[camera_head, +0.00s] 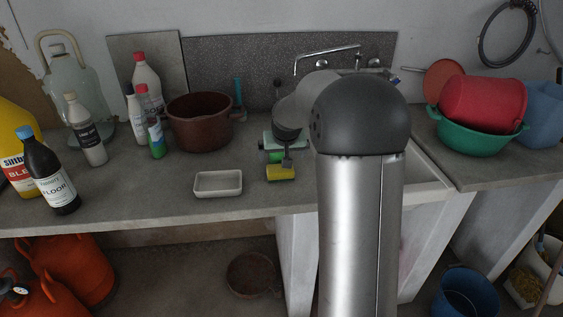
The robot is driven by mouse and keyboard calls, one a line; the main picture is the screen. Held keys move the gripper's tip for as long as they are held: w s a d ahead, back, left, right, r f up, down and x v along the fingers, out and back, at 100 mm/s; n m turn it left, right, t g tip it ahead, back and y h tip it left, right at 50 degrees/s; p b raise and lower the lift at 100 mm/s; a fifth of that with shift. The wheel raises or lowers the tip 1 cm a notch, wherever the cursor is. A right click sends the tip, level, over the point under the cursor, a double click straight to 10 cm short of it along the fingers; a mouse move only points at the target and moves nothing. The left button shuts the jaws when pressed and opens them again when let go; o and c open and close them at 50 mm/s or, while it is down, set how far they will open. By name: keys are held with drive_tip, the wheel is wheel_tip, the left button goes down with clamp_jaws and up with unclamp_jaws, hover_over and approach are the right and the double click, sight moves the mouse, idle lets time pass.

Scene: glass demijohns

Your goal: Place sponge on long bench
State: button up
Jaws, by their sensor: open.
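A yellow sponge (281,173) with a green top lies on the grey long bench (130,197), near its front edge and left of the sink. My gripper (286,162) is open, directly above or at the back edge of the sponge. Its fingers are small and dark here, and I cannot tell whether they touch the sponge. My arm comes in from the right and hides part of the sink and the bench.
A white dish (218,184) stands left of the sponge. A brown pot (200,121) and several bottles stand further left. A green and white item (271,143) is just behind the sponge. A faucet (327,54) rises behind my arm. Basins (470,132) stand at right.

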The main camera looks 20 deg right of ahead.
drive_tip(key=s+a+r+n+g, duration=0.2)
drive_tip(key=s+a, duration=0.8)
drive_tip(key=s, duration=0.3)
drive_tip(key=s+a+f+g+y, duration=0.1)
drive_tip(key=s+a, duration=0.3)
drive_tip(key=s, duration=0.7)
drive_tip(key=s+a+f+n+g, duration=0.1)
drive_tip(key=s+a+f+g, duration=0.1)
drive_tip(key=s, duration=0.9)
drive_tip(key=shift+s+a+f+n+y, duration=0.3)
drive_tip(key=shift+s+a+f+y, duration=0.15)
drive_tip(key=shift+a, duration=0.4)
